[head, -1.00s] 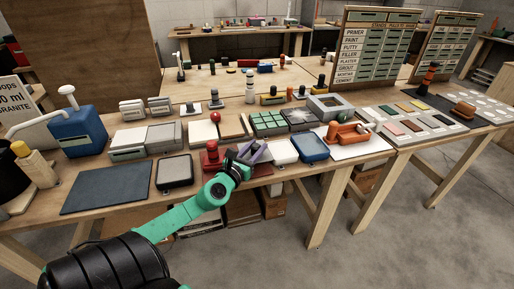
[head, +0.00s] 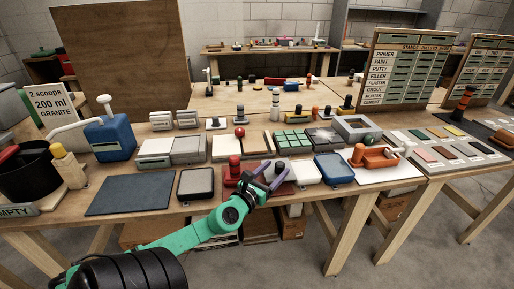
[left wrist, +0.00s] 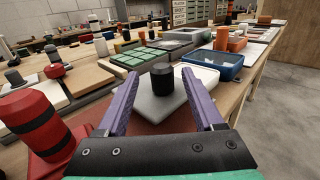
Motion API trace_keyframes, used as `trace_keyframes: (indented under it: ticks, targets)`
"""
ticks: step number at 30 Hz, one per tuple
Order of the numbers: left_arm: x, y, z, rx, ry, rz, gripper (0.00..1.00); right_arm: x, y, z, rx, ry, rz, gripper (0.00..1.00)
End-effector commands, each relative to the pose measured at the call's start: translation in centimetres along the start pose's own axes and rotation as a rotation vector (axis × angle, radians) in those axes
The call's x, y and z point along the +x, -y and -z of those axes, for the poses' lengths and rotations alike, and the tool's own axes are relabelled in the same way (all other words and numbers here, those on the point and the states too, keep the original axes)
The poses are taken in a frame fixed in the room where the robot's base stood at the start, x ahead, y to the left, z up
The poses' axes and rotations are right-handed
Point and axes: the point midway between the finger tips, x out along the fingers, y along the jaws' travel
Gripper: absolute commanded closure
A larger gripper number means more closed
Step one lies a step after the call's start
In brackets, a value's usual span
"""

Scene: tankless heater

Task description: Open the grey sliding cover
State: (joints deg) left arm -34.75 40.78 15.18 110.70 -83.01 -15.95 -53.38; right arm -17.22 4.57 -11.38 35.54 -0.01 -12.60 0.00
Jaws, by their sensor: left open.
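My left gripper (head: 266,182) is open, with its purple fingers over the front edge of the near table. In the left wrist view, the fingers (left wrist: 160,105) stand either side of a light grey plate (left wrist: 152,108) with an upright black knob (left wrist: 162,83). This appears to be the grey sliding cover, lying on a dark red base. The knob sits between the fingers, beyond or about level with the tips; I cannot tell whether they touch it. In the head view the fingers hide most of the plate. My right gripper is not in view.
A red stepped knob (head: 234,166) with black bands stands just left of the gripper. A white tray (head: 307,172) and a blue tray (head: 334,169) lie to the right. A dark flat mat (head: 130,193) leaves a low area at the left.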

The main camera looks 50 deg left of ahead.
Motion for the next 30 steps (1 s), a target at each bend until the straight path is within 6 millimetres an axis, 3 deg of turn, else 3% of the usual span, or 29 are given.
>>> trace_keyframes:
  ticks: [9, 15, 30]
  targets:
    - [-7.6, -0.1, 1.2, -0.003, -0.003, -0.003, 0.31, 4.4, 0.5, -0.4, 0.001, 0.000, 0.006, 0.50]
    - [-10.8, -0.1, 0.8, -0.005, 0.003, -0.003, 0.31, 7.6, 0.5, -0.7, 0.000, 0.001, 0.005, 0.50]
    - [-11.6, 0.0, 0.0, 0.000, -0.001, 0.000, 0.31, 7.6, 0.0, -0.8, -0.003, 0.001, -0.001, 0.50]
